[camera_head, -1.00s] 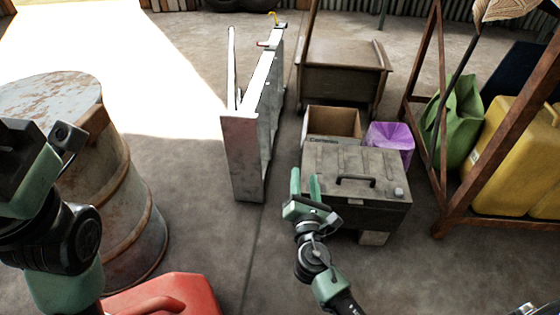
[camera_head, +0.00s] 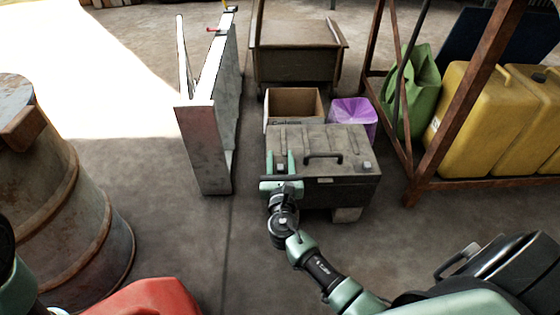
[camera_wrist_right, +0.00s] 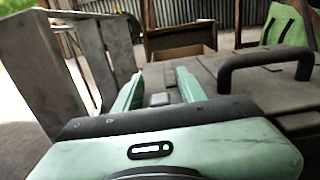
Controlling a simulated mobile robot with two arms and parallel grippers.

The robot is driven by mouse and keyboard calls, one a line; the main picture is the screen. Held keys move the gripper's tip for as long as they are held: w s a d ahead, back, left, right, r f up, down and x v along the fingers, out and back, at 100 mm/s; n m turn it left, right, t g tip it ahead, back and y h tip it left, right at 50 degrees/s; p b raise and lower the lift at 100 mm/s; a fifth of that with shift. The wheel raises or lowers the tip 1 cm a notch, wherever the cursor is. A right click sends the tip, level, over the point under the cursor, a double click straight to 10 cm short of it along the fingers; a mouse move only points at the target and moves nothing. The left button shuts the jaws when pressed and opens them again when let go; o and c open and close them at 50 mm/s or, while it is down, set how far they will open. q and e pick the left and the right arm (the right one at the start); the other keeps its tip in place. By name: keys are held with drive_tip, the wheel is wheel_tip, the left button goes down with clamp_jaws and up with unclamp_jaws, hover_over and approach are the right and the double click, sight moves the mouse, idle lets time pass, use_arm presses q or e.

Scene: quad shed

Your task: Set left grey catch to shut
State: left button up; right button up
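A dark grey case (camera_head: 345,141) with a black handle (camera_head: 322,157) on its lid stands on the floor; the lid and handle (camera_wrist_right: 262,64) also show in the right wrist view. My right gripper (camera_head: 281,160) is at the case's left front corner, fingers apart and pointing away from me. A small grey block, seemingly the left grey catch (camera_wrist_right: 160,99), shows between the fingers in the right wrist view, with no clear contact. Its exact setting is hard to tell. A light grey catch (camera_head: 367,165) is at the case's right front. My left gripper is out of view.
A cardboard box (camera_head: 293,103) and a purple bin (camera_head: 354,114) stand behind the case. A white metal panel (camera_head: 205,140) stands left of it. A rusty rack with yellow canisters (camera_head: 470,115) is right. A barrel (camera_head: 70,200) and red can (camera_head: 150,298) are front left.

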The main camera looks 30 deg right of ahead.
clamp_jaws()
idle(1.4)
